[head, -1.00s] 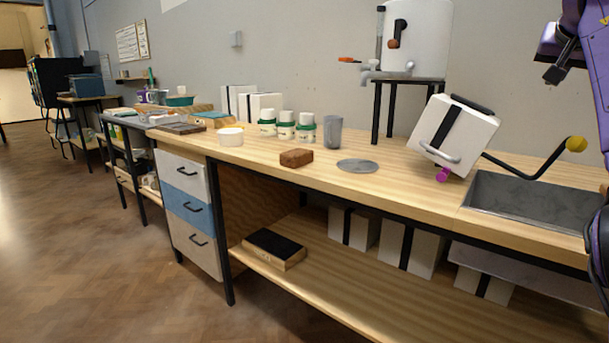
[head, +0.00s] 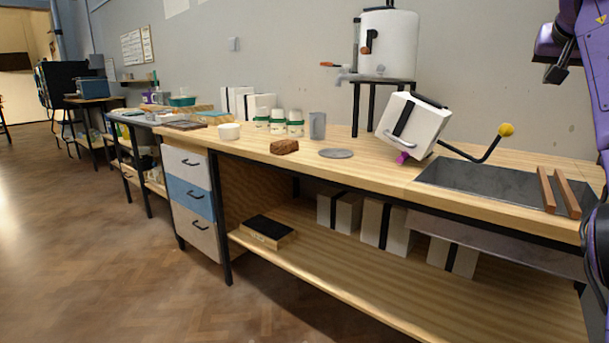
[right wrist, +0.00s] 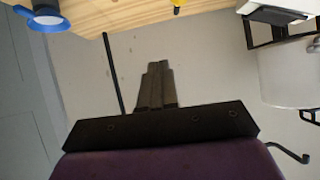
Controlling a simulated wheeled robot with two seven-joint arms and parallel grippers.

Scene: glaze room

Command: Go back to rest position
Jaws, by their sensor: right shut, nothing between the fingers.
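My right gripper (head: 556,74) hangs raised at the upper right of the head view, in front of the grey wall and above the sink end of the workbench. In the right wrist view my right gripper (right wrist: 158,68) has its dark fingers together with nothing between them. Nothing touches it in either view. My left gripper is in neither view.
The wooden workbench (head: 350,172) holds a tilted white box (head: 430,119), a sink (head: 480,185) with two wooden bars (head: 547,190), a brown block (head: 285,147) and green-banded jars (head: 278,121). A white tank (head: 388,45) stands behind. Floor (head: 110,270) is clear at left.

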